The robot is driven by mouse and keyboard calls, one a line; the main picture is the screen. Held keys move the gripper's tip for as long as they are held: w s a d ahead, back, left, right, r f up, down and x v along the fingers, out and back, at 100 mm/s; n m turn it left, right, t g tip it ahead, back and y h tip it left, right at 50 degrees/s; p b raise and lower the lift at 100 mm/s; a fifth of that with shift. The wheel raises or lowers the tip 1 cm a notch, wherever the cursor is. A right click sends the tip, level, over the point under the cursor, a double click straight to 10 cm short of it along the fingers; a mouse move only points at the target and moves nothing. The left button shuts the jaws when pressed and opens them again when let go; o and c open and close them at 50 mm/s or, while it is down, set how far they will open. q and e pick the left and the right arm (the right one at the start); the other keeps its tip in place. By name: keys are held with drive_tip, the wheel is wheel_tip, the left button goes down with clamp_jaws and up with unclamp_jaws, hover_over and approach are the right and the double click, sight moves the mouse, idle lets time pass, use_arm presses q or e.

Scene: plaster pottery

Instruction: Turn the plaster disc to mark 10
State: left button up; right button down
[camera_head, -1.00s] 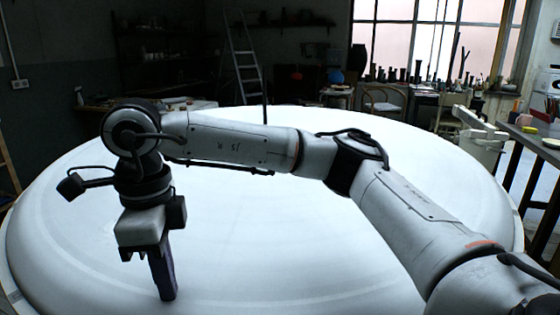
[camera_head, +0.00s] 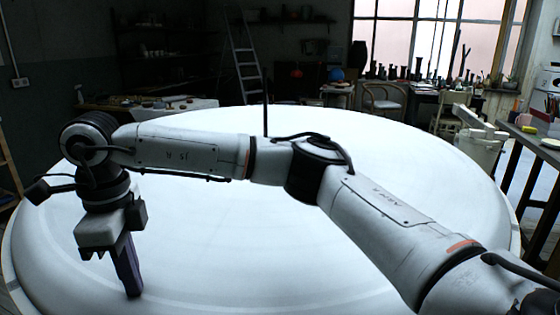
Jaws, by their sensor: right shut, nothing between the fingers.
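The large white plaster disc (camera_head: 330,255) fills most of the head view, with a raised rounded rim. A thin dark upright rod (camera_head: 266,108) stands at its far edge. My right arm reaches across the disc from the lower right. My right gripper (camera_head: 131,291) points down at the disc's near left part, its dark fingers shut and empty. The fingertips are at or just above the surface; I cannot tell whether they touch. No numbered mark is readable. My left gripper is not in view.
A workbench (camera_head: 548,150) with pots of tools stands at the right. A stepladder (camera_head: 245,62), a chair (camera_head: 383,103) and shelves are at the back. A low table (camera_head: 160,110) with small items stands behind the disc at the left.

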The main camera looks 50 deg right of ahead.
drive_tip(key=shift+w+a+f+p, duration=0.3)
drive_tip(key=shift+w, duration=0.35)
